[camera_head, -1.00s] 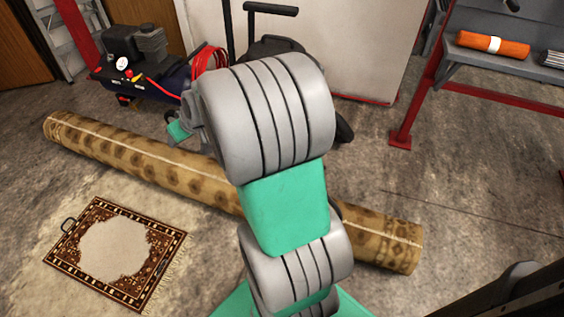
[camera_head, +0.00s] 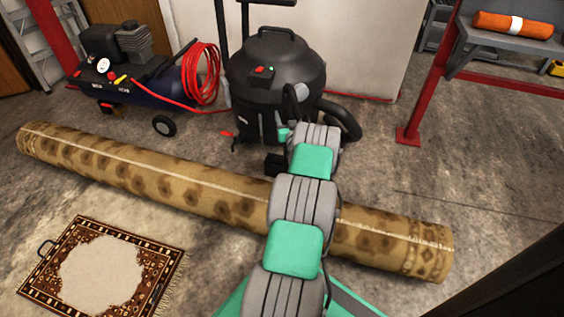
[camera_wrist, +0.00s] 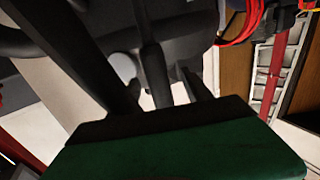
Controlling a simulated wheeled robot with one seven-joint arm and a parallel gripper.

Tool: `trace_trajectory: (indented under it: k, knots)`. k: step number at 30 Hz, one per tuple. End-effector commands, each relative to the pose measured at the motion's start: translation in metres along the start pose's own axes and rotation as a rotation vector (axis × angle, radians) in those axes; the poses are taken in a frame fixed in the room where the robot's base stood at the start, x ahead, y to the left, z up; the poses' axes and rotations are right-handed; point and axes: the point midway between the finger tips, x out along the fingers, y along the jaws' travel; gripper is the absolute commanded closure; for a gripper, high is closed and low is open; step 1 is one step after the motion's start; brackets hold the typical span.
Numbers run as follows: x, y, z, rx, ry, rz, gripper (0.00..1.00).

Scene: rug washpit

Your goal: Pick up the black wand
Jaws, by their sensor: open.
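A thin upright black pole that looks like the black wand (camera_head: 220,40) stands at the back left of the black vacuum (camera_head: 275,75); its top runs out of the head view. I cannot tell for certain that it is the wand. My gripper (camera_wrist: 176,85) is open, in front of the vacuum's body. In the head view its jaws are mostly lost against the black vacuum. The wrist view is dark: a long black bar crosses from the upper left, and dark upright shapes stand before the vacuum. I cannot tell which of these is wand or finger. No grasp shows.
A rolled rug (camera_head: 130,165) lies across the floor under my arm. A patterned rug (camera_head: 65,297) lies flat at left. A compressor (camera_head: 120,75) with a red hose (camera_head: 203,75) stands left of the vacuum. A red-framed bench (camera_head: 412,120) is at right; bare floor lies before it.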

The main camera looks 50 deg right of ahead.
Motion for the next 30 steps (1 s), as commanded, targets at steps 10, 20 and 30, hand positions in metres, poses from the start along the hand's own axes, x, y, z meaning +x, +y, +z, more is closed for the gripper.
trace_trajectory:
  k: [10, 20, 30]
  knots:
    - [0.054, 0.003, 0.006, -0.001, 0.001, -0.003, 0.42]
    - [0.064, 0.003, 0.001, 0.001, -0.001, -0.001, 0.45]
    - [0.064, 0.003, 0.001, 0.001, -0.002, -0.001, 0.73]
